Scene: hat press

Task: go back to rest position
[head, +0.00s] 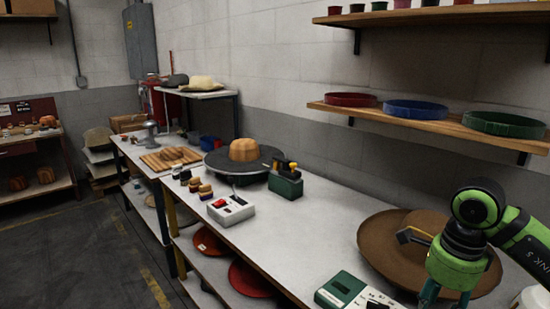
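My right arm comes in at the lower right, green and black, in front of a wide-brimmed brown hat (388,232) on the workbench. My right gripper (436,299) hangs at the picture's bottom edge with its fingers mostly cut off, so its opening does not show. The arm hides part of the hat's right side. I cannot tell whether the gripper touches anything. My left gripper is not in view.
The white workbench (300,228) carries a dark round plate with a wooden hat block (243,150), a white control box (231,208), a green device (286,184) and a green-white box (345,290). Wall shelves (420,112) hang above. Open floor (85,255) lies left.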

